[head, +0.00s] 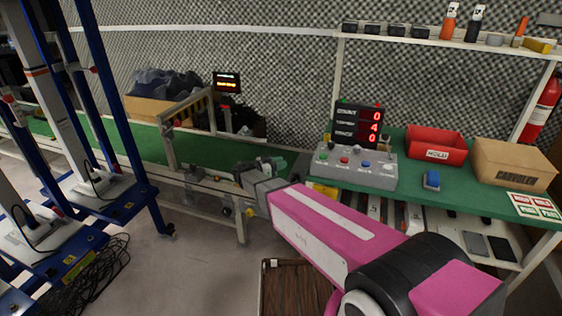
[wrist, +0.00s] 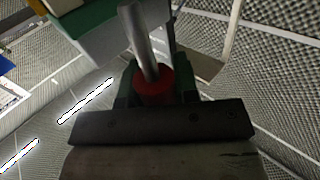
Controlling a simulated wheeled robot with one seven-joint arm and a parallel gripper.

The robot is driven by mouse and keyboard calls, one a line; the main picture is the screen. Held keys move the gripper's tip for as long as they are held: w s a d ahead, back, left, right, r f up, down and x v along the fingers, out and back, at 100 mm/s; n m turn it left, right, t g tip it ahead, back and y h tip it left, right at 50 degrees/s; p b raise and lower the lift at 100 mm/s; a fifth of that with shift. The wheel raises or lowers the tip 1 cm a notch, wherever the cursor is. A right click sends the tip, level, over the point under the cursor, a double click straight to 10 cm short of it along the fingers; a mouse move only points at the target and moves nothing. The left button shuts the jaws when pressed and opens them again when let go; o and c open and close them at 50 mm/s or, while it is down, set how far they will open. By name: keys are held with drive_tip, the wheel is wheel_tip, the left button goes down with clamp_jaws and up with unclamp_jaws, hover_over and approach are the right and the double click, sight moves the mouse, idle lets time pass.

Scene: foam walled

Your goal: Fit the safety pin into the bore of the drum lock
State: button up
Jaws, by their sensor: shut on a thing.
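In the wrist view, the safety pin is a grey metal rod (wrist: 139,42) with a red collar (wrist: 153,86). My gripper (wrist: 156,92) is shut on it at the red collar, and the rod points away from the dark plate of my gripper. In the head view my gripper (head: 262,172) is at the end of my pink arm, in front of the green conveyor, left of the button box. The pin is too small to make out there. I cannot clearly identify the drum lock or its bore in either view.
A grey button box (head: 353,168), a counter display (head: 358,125), a red bin (head: 436,147) and a cardboard box (head: 513,164) stand on the green bench at right. The green conveyor (head: 222,152) runs behind my gripper. Blue-framed racks (head: 130,190) stand at left.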

drive_tip(key=shift+f, duration=0.1)
drive_tip(key=shift+f, duration=2.8)
drive_tip(key=shift+f, duration=0.65)
drive_tip(key=shift+r, duration=0.4)
drive_tip(key=shift+f, duration=0.65)
idle(1.6)
drive_tip(key=o, duration=1)
drive_tip(key=v, duration=1)
drive_tip(key=shift+s+a, duration=0.2)
drive_tip(key=shift+a, duration=0.1)
